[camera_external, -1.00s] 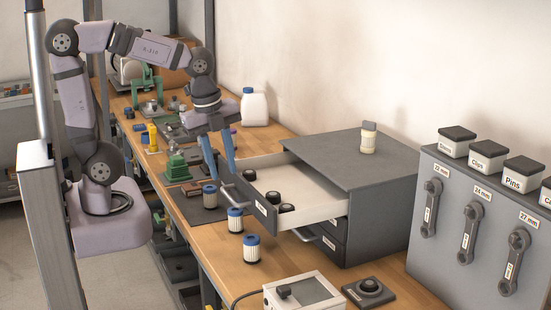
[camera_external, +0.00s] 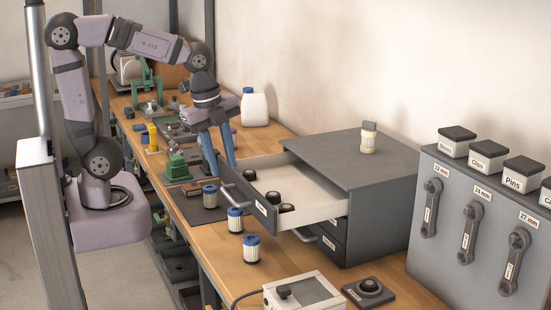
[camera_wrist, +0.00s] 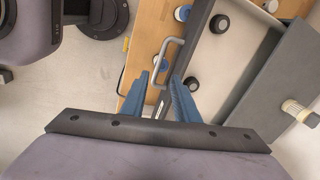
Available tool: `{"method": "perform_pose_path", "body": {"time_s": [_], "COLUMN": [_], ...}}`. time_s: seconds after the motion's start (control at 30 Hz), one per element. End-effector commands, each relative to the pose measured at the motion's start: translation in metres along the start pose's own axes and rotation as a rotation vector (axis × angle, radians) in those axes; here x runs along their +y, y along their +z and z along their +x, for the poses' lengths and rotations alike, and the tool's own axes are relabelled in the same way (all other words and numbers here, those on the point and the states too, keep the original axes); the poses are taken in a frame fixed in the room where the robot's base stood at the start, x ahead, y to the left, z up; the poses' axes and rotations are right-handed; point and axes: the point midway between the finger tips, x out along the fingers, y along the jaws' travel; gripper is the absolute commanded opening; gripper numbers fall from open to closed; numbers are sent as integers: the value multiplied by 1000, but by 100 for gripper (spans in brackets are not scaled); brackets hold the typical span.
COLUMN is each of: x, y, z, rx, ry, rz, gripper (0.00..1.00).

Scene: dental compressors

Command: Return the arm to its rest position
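My arm reaches over the bench from the left in the external view. My gripper (camera_external: 222,166) points down with its two blue fingers apart and nothing between them. It is in front of the open drawer (camera_external: 320,206) of the grey cabinet (camera_external: 365,155). In the wrist view the fingertips (camera_wrist: 160,76) are apart, and the drawer handle (camera_wrist: 180,44) shows just beyond them. I cannot tell how close the fingers are to the handle. Several black-capped pieces (camera_external: 273,197) lie in the drawer.
Blue-capped cartridges (camera_external: 251,250) stand on the bench in front of the drawer. A cream jar (camera_external: 368,142) stands on the cabinet. A green fixture (camera_external: 177,168) and a white bottle (camera_external: 254,108) are near the gripper.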

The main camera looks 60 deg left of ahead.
Motion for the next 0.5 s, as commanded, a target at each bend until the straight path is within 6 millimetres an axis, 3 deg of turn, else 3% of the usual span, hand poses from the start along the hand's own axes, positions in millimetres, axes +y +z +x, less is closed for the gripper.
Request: {"method": "perform_pose_path", "body": {"time_s": [0.27, 0.5], "x": [-12, 1], "y": [-8, -6], "z": [5, 33], "rx": [49, 67], "ry": [-51, -24], "rz": [-541, -1036], "gripper": [28, 28]}}
